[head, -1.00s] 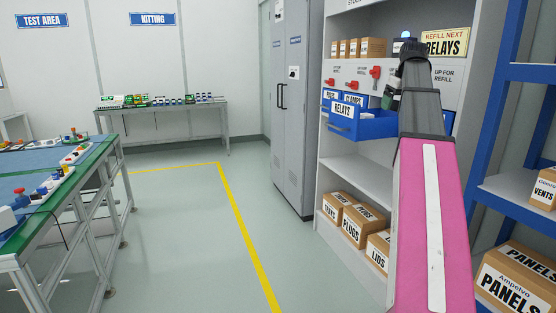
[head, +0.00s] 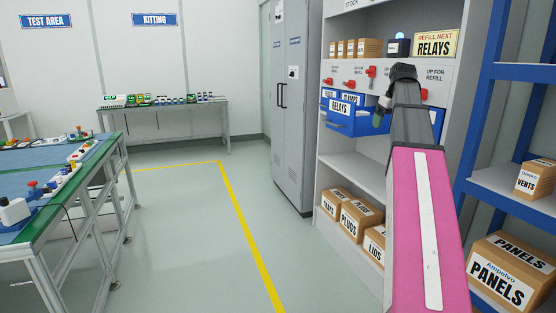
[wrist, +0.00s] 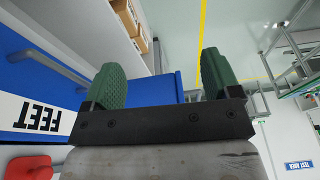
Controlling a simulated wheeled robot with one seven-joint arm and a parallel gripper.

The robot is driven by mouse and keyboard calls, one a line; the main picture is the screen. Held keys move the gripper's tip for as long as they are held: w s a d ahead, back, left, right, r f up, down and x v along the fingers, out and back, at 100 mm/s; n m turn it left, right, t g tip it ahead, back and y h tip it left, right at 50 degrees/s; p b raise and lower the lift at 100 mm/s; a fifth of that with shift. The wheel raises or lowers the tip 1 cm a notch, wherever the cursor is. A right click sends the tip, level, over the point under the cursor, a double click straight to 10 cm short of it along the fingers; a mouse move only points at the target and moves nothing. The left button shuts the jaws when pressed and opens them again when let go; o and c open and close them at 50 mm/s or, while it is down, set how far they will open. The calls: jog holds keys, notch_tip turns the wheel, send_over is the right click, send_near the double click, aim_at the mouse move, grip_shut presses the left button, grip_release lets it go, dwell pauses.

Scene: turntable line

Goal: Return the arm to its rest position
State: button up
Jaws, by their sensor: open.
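My arm, with a pink link and a grey forearm, reaches forward at the right of the head view toward the stock cabinet. My gripper (head: 380,116) is small there and partly hidden by its own wrist, beside the blue RELAYS bin. In the wrist view my gripper (wrist: 163,82) has its two green fingers wide apart with nothing between them. A blue bin front with an upside-down FEET label (wrist: 42,113) is close on the left of that view. The RELAYS bin (head: 345,121) sticks out from the cabinet.
The grey stock cabinet (head: 350,176) holds boxes, red levers and a RELAYS refill sign (head: 437,43). A blue rack (head: 497,175) with boxes stands at the right. A green-edged workbench (head: 97,160) is at the left. The floor between is clear, with a yellow line (head: 240,228).

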jog(key=s+a+f+m, duration=0.1)
jog(key=a+f, duration=0.3)
jog(key=f, duration=0.6)
jog(key=s+a+f+g, duration=0.1)
jog(key=a+f, duration=0.2)
jog(key=f, duration=0.7)
jog(key=s+a+f+m, duration=0.1)
jog(key=a+f, duration=0.3)
jog(key=f, duration=0.6)
jog(key=s+a+f, duration=0.3)
jog(key=s+f, duration=0.2)
jog(key=f, duration=0.2)
jog(key=s+a+f+m+g, duration=0.1)
jog(key=s+a+f, duration=0.2)
jog(key=s+f, duration=0.2)
jog(key=s+a+f+h, duration=0.1)
jog(key=s+a+f, duration=0.2)
jog(key=f, duration=0.8)
jog(key=shift+s+a+g, duration=0.3)
jog(key=shift+s+a, duration=0.05)
jog(key=shift+s, duration=0.75)
